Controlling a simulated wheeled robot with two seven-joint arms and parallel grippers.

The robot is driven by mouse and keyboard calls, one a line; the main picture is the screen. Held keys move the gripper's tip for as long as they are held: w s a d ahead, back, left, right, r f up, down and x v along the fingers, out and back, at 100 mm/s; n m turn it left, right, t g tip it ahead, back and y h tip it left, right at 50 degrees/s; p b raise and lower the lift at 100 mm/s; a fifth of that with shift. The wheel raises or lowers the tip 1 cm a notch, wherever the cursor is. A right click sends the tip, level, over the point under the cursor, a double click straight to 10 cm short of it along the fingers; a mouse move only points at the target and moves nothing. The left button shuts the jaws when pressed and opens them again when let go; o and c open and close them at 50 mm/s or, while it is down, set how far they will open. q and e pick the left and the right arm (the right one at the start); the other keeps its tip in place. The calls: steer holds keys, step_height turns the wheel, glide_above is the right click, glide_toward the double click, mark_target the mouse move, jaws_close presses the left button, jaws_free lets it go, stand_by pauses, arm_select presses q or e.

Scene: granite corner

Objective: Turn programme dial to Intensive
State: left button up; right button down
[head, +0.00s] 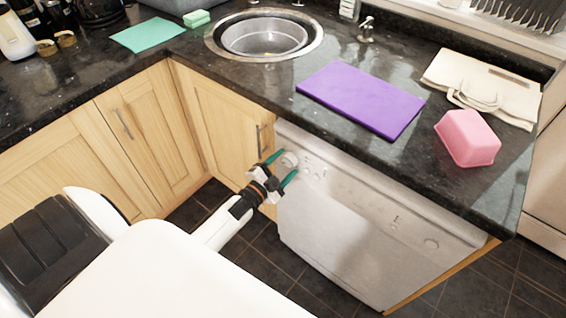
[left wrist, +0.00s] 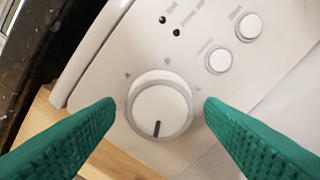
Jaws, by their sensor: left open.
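The programme dial (left wrist: 160,112) is a round white knob with a dark pointer line, on the dishwasher's pale control panel. In the left wrist view the line points toward the bottom of the picture; the marks around the dial are too small to read. In the head view the dial (head: 290,159) is at the panel's left end. My left gripper (head: 276,167) is open, with green fingers. In the left wrist view its fingertips (left wrist: 160,104) stand on either side of the dial, with a gap at each side. My right gripper is not in view.
Two round white buttons (left wrist: 233,43) and small dark indicators are beside the dial. The dishwasher (head: 345,230) stands under the dark granite worktop (head: 270,85), whose edge overhangs. A purple board (head: 362,98) and a pink tub (head: 467,138) lie on top. Wooden cupboards (head: 150,135) are at left.

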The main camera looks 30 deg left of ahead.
arm_select(q)
steer(key=s+a, duration=0.1)
steer(key=s, duration=1.1)
steer(key=shift+f, duration=0.1)
